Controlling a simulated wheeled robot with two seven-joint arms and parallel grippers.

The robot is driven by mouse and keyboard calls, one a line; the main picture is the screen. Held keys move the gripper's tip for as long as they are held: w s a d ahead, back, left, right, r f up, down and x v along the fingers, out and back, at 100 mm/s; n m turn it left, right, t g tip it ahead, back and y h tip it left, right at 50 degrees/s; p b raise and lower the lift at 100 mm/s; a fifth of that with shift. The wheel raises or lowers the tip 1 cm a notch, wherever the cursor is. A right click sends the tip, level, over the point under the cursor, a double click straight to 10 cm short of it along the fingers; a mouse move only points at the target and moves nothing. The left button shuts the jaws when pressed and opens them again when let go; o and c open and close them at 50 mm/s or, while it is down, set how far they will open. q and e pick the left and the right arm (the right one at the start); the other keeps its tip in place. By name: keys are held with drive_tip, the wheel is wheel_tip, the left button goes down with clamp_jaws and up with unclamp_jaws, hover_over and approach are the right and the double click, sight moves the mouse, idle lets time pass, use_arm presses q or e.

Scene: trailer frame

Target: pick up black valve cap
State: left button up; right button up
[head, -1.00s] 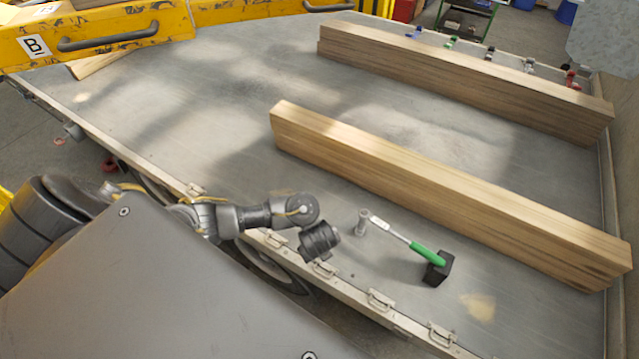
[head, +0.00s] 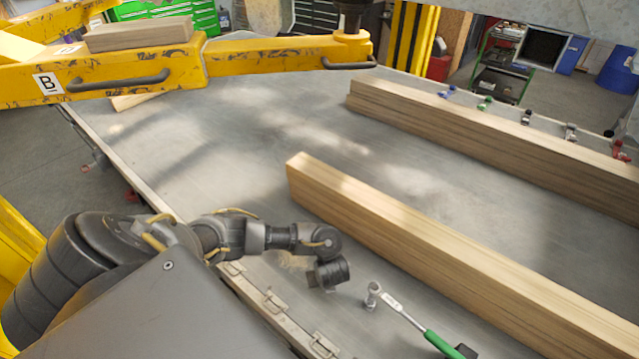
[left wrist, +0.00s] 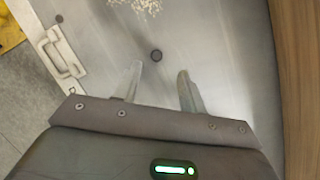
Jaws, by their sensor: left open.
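A small dark round piece, which looks like the black valve cap (left wrist: 156,56), lies on the grey metal trailer bed (left wrist: 205,30) in the left wrist view. My left gripper (left wrist: 160,72) is open and empty, with its two fingers apart. The cap appears just beyond the fingertips, between their lines, and is not held. In the head view my left gripper (head: 332,275) hangs low over the bed near its front edge. Its fingertips and the cap cannot be made out there. My right gripper is not in view.
A green-handled ratchet (head: 405,316) lies right of my left gripper, by a dark block (head: 463,351). A long wooden beam (head: 420,240) lies behind it, another beam (head: 480,130) farther back. A latch (left wrist: 62,55) sits on the bed's edge. A yellow frame (head: 250,65) spans the back.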

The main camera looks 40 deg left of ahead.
use_arm(q)
drive_tip(key=shift+w+a+f, duration=0.15)
drive_tip(key=shift+f, duration=0.2)
drive_tip(key=shift+a+f, duration=0.1)
drive_tip(key=x, duration=0.1)
drive_tip(key=b+x, duration=0.1)
drive_tip(key=x, duration=0.2)
drive_tip(key=shift+s+a+f+b, duration=0.15)
drive_tip(key=shift+s+b, duration=0.1)
drive_tip(key=shift+b, duration=0.15)
drive_tip(key=shift+w+a+f, duration=0.1)
drive_tip(key=shift+f, duration=0.15)
clamp_jaws()
